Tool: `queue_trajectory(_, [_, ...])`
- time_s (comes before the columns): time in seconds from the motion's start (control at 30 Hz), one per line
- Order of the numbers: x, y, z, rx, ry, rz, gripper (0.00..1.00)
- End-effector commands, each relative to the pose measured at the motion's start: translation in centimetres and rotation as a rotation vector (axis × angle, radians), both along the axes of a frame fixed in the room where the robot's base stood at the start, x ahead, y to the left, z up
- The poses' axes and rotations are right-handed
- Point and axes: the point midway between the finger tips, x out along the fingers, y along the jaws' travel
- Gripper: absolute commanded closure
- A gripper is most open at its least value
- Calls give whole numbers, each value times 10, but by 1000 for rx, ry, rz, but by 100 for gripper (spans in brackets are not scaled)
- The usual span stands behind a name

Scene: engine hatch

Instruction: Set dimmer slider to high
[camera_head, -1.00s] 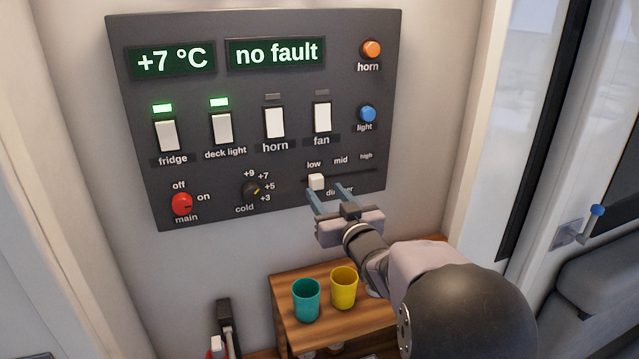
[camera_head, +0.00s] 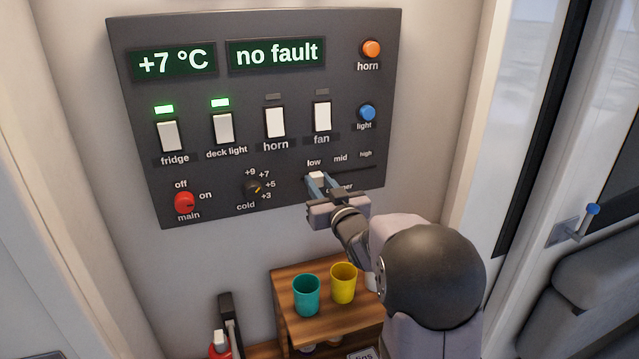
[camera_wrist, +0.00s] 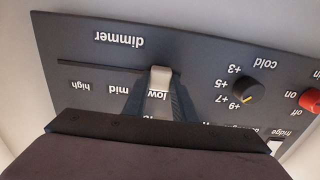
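The dimmer slider's white knob (camera_head: 316,176) is at the low end of its track, under the "low" label in the head view. The track runs right toward "mid" and "high". My gripper (camera_head: 321,180) is at the knob, with one blue-grey finger on each side. In the wrist view, which is upside down, the knob (camera_wrist: 161,76) sits between the two fingers (camera_wrist: 160,88), which appear closed against its sides. The fingers hide part of the "dimmer" label in the head view.
The dark panel (camera_head: 225,185) also carries a cold knob (camera_head: 252,188), a red main switch (camera_head: 184,202), several rocker switches, and a blue light button (camera_head: 367,112). Below, a wooden shelf (camera_head: 300,330) holds a teal cup (camera_head: 306,296) and a yellow cup (camera_head: 343,284).

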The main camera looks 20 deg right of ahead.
Motion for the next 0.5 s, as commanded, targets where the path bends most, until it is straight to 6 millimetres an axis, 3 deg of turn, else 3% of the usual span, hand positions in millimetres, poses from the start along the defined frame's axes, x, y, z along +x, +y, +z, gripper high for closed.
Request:
queue_trajectory(0.03, [0, 0, 0, 0, 0, 0, 90])
queue_trajectory(0.1, [0, 0, 0, 0, 0, 0, 100])
queue_trajectory(0.27, [0, -4, 0, -1, 0, -2, 100])
queue_trajectory(0.37, [0, -18, 1, -2, -3, -4, 100])
queue_trajectory(0.5, [0, -56, 2, -2, -2, -10, 100])
